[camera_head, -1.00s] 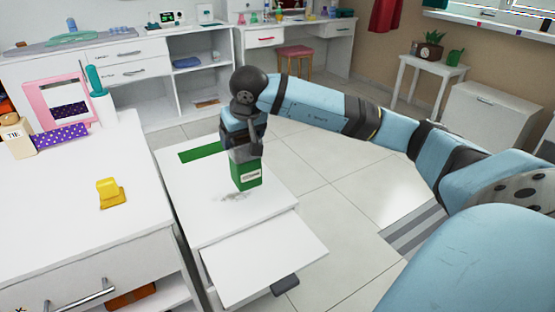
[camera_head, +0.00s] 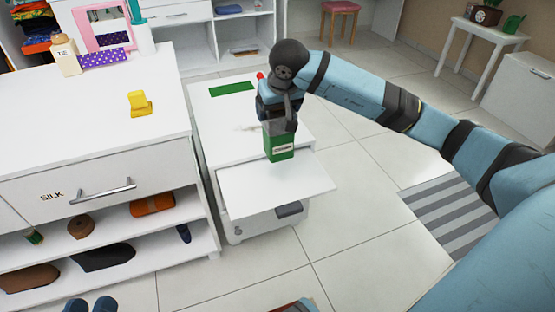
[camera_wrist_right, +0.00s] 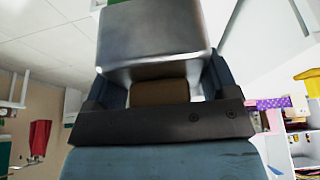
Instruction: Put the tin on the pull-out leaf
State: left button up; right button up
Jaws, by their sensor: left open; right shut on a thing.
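The tin (camera_head: 280,146), a green box shape with a light label, hangs upright below my right gripper (camera_head: 279,122). My right gripper is shut on its upper part. In the wrist view the silver top of the tin (camera_wrist_right: 155,35) sits between the fingers, with a bit of green beyond. The pull-out leaf (camera_head: 262,193) is a white board extended from the front of a small white cabinet. In the head view the tin's lower end overlaps the leaf's back part. I cannot tell whether it touches.
The cabinet top (camera_head: 222,112) carries a flat green patch (camera_head: 232,87). A white dresser on the left holds a yellow object (camera_head: 139,103). Shoes lie on its open shelves. Dark blue shapes (camera_head: 90,304) show at the bottom edge.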

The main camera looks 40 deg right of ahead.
aim_at(278, 151)
notch_tip(278, 151, down, 8)
jog(key=shift+f+b, duration=0.25)
jog(key=shift+b, duration=0.95)
jog(key=shift+f, duration=0.5)
notch_tip(278, 151, down, 4)
jog(key=shift+r+b, duration=0.25)
jog(key=shift+b, duration=0.6)
jog(key=shift+f, duration=0.35)
pick_arm(q)
jog(key=shift+m+g, duration=0.5)
jog(key=shift+m, duration=0.4)
jog(key=f, duration=0.2)
jog(key=w+f, duration=0.1)
jog(key=f, duration=0.1)
jog(key=shift+a, duration=0.2)
pick_arm(e)
jog(key=shift+r, duration=0.1)
pick_arm(q)
jog(key=shift+s+f, duration=0.1)
jog(key=shift+f, duration=0.05)
